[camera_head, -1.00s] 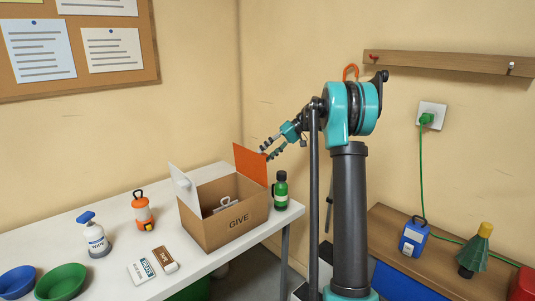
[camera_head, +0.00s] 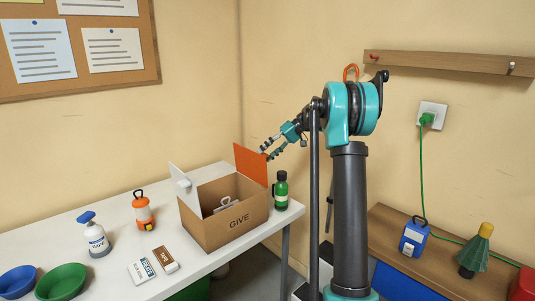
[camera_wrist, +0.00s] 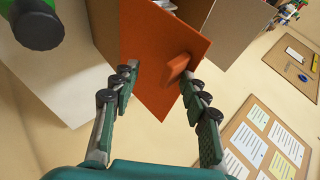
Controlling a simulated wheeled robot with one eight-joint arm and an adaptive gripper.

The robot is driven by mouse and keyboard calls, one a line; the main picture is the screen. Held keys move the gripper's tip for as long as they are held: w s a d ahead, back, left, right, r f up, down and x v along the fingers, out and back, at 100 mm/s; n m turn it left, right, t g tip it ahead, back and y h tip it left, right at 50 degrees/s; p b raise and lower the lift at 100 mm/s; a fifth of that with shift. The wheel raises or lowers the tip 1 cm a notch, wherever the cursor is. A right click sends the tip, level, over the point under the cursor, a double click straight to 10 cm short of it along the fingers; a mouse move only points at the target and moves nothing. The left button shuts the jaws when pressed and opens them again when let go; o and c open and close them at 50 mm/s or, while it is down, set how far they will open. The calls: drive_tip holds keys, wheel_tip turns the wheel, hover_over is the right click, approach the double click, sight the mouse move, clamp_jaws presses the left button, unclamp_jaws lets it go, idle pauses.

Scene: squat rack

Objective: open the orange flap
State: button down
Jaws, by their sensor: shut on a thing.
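The orange flap (camera_head: 250,164) stands upright on the right side of the cardboard box (camera_head: 210,230) marked GIVE. In the wrist view the orange flap (camera_wrist: 150,55) lies between my two fingers, with a small orange tab (camera_wrist: 177,68) standing out near the right finger. My gripper (camera_head: 266,152) is at the flap's upper right edge and is shut on the flap; in the wrist view my gripper (camera_wrist: 160,85) has its fingers on either side of it. A white flap (camera_head: 185,187) on the box's left side is raised. A pale handled item (camera_head: 229,202) shows inside the box.
A green bottle (camera_head: 281,190) stands close to the box's right side. A wall meets the table behind.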

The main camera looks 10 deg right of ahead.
drive_tip(key=shift+d+f, duration=0.2)
drive_tip(key=shift+f, duration=0.3)
drive_tip(key=c, duration=1.4)
unclamp_jaws()
drive_tip(key=shift+w+f, duration=0.1)
drive_tip(key=shift+w, duration=0.05)
drive_tip(key=shift+c, duration=0.3)
drive_tip(key=shift+c, duration=0.2)
drive_tip(key=shift+w+d+r, duration=0.15)
drive_tip(key=shift+w+d, duration=0.05)
drive_tip(key=shift+d, duration=0.65)
drive_tip(key=shift+w+d+r, duration=0.1)
drive_tip(key=shift+w+d, duration=0.05)
drive_tip(key=shift+d, duration=0.7)
drive_tip(key=shift+c, duration=1.3)
drive_tip(key=w+d+r, duration=0.1)
drive_tip(key=d, duration=0.6)
drive_tip(key=w+d+r, duration=0.1)
drive_tip(key=w+d, duration=0.1)
drive_tip(key=d, duration=0.6)
drive_tip(key=shift+w+d, duration=0.2)
drive_tip(key=shift+w, duration=0.05)
